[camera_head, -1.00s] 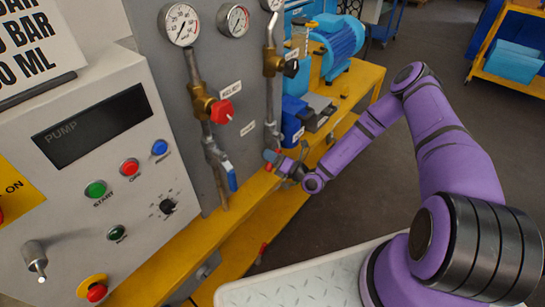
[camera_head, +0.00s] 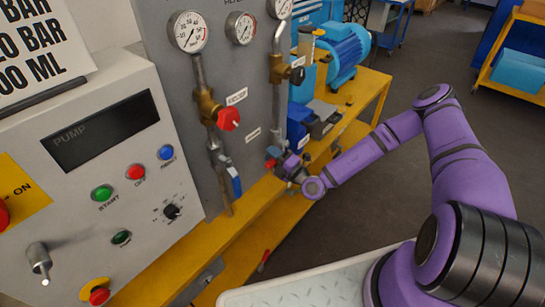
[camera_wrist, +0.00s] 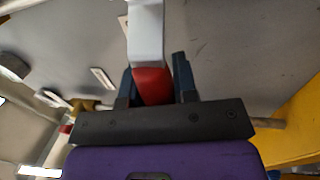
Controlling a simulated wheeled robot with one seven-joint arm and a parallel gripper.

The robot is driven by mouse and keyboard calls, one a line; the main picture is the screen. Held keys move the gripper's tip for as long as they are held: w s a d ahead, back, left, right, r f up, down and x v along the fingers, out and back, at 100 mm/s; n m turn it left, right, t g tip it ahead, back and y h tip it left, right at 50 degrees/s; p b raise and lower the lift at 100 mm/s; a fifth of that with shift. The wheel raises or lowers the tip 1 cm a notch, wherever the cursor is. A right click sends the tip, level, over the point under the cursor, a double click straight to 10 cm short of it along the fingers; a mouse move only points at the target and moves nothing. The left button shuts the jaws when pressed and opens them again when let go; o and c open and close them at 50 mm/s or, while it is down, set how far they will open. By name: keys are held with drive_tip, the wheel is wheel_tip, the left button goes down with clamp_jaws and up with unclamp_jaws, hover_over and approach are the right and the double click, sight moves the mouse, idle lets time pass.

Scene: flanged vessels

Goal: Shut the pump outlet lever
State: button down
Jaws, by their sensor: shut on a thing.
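A lever with a red sleeve (camera_wrist: 152,86) and a pale metal arm (camera_wrist: 146,35) shows in the wrist view. My gripper (camera_wrist: 154,72) has its two dark fingers on either side of the red sleeve, shut on it. In the head view my gripper (camera_head: 273,156) is at the lower end of the right-hand pipe (camera_head: 276,115), low on the grey panel. The lever is mostly hidden there by my fingers. Its label is too small to read.
A blue-handled lever (camera_head: 235,182) hangs on the left-hand pipe, below a red knob (camera_head: 229,119). A black knob (camera_head: 297,75) sits higher on the right-hand pipe. The pump console (camera_head: 95,165) stands left. A yellow bench (camera_head: 250,213) runs below; open floor lies right.

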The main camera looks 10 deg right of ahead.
idle(0.4)
drive_tip(key=c, duration=0.9)
unclamp_jaws()
drive_tip(key=shift+s+d, duration=0.1)
drive_tip(key=v, duration=1)
drive_tip(key=shift+s+d+f, duration=0.1)
drive_tip(key=shift+s+d, duration=0.1)
